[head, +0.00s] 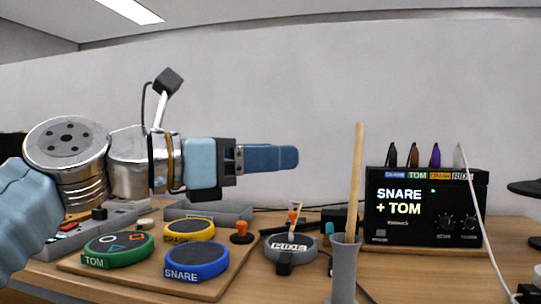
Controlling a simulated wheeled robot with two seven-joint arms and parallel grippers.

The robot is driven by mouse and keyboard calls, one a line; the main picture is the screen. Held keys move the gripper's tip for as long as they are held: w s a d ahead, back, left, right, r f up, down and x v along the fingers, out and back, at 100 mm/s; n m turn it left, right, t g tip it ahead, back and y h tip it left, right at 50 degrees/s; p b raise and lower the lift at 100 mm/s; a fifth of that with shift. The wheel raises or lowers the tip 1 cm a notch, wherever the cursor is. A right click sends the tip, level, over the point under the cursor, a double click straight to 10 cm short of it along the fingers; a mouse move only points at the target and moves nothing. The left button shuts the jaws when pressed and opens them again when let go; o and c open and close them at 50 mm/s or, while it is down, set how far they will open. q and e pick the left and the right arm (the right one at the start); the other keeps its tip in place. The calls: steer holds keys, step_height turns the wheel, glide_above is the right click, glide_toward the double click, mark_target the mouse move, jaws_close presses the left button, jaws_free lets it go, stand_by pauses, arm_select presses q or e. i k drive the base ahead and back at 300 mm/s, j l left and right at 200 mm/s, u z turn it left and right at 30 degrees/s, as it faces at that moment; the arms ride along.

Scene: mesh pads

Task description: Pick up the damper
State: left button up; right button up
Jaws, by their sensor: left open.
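No thing in the head view is labelled as the damper. An orange knob on a short stem (241,233) stands on the wooden board, beside the blue SNARE pad (197,261). Another small orange piece (293,215) shows above the grey pad (291,248); I cannot tell which is the damper. My left gripper (292,157) is open and empty, with its blue fingers pointing right. It hangs in the air above both orange pieces, touching nothing. Its fingers overlap from this side. My right gripper is out of view.
A green TOM pad (118,248) and a yellow pad (189,230) share the wooden board (226,279). A wooden stick (356,180) stands upright in a grey holder (344,270). A black box (425,208) reading "SNARE + TOM" stands at the right, with a white cable beside it.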

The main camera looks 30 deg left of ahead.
mark_target(242, 238)
steer(key=k, duration=1)
